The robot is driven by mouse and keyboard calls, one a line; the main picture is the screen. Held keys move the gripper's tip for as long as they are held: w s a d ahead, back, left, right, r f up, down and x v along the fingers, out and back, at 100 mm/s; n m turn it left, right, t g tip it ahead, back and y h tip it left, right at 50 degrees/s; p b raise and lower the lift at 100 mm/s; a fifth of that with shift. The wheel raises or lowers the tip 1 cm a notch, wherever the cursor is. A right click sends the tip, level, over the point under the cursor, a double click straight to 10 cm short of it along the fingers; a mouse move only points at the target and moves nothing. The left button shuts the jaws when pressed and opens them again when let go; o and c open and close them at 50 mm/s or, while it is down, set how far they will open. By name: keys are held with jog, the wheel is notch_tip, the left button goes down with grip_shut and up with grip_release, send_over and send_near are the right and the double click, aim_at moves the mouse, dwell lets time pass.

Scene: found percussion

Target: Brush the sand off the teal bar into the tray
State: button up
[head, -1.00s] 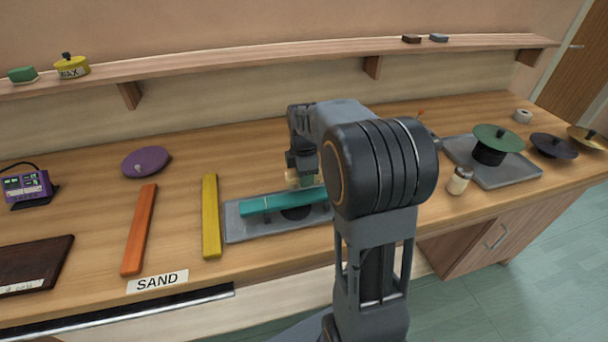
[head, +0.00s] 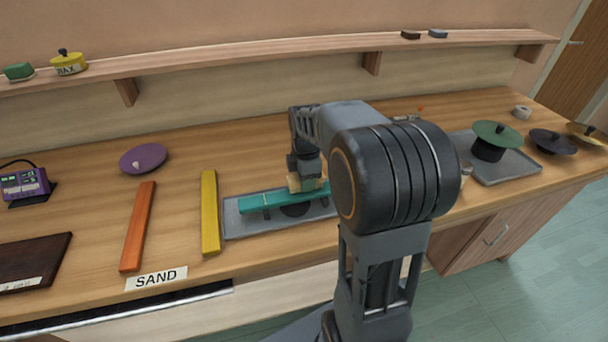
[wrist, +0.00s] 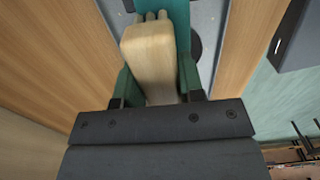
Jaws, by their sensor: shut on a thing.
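The teal bar (head: 262,200) lies lengthwise above the shallow grey tray (head: 236,226), raised off its floor. In the wrist view the bar (wrist: 182,22) runs under the brush. My gripper (head: 307,178) is over the right part of the bar, shut on the pale wooden brush (head: 295,184). In the wrist view my green fingertips grip both sides of the brush's block (wrist: 150,55), its short bristle end showing at the top over the bar. Whether the bristles touch the bar is unclear. I cannot make out sand on the bar. My arm hides the tray's right end.
A yellow bar (head: 210,212) and an orange bar (head: 138,226) lie left of the tray. A SAND label (head: 156,278) is at the front edge. A grey tray with a green cymbal (head: 497,133) stands at the right. A shelf (head: 200,65) runs along the wall.

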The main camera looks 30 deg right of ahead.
jog(key=shift+s+a, duration=0.2)
jog(key=shift+s, duration=0.7)
jog(key=shift+s+a, duration=0.2)
jog(key=shift+s, duration=0.7)
notch_tip(320, 180, up, 5)
jog(key=p, duration=0.3)
jog(key=shift+p, duration=0.4)
jog(key=shift+s, duration=0.1)
